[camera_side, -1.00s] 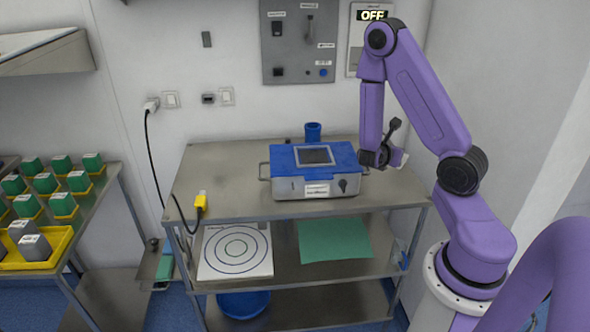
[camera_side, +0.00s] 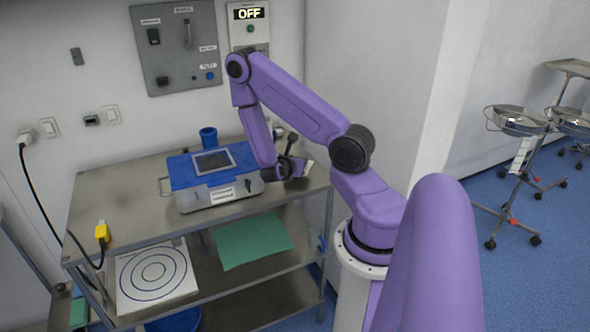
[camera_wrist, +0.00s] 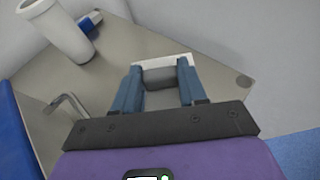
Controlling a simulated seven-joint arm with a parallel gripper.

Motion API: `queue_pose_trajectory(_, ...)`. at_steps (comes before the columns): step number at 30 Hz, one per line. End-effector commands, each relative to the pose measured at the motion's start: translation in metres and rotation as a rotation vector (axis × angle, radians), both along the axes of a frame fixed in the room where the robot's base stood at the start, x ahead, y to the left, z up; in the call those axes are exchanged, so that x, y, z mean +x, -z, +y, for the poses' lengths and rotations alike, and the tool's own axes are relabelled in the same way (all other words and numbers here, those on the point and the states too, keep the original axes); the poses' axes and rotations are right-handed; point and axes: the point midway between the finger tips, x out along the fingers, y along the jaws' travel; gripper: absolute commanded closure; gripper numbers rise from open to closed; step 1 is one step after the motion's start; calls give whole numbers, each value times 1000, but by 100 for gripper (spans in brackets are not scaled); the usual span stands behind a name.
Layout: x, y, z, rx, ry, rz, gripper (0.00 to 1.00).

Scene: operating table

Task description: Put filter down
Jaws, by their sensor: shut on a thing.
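In the wrist view, my gripper (camera_wrist: 157,92) has its two blue fingers on either side of a small grey block with a white edge, the filter (camera_wrist: 158,77). The fingers are shut on it. Bare metal table top shows around it; I cannot tell whether the filter touches the table. In the side view, my gripper (camera_side: 295,170) is low over the right end of the metal table (camera_side: 135,205), just right of the blue-topped device (camera_side: 220,196). The filter cannot be made out clearly there.
The device's metal handle (camera_wrist: 67,104) is left of my gripper. A white cup (camera_wrist: 58,32) and a small blue-and-white item (camera_wrist: 90,22) stand farther back. A blue cup (camera_side: 208,137) is behind the device. The table's right edge is close. The wall switch display (camera_side: 249,14) reads OFF.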

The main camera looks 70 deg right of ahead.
Motion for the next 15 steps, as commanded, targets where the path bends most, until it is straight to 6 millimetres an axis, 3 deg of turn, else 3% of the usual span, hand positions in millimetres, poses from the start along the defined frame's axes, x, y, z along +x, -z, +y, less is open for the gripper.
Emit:
queue_pose_trajectory(7, 0, 25, 0, -1, 0, 2, 88)
queue_pose_trajectory(15, 0, 30, 0, -1, 0, -1, 88)
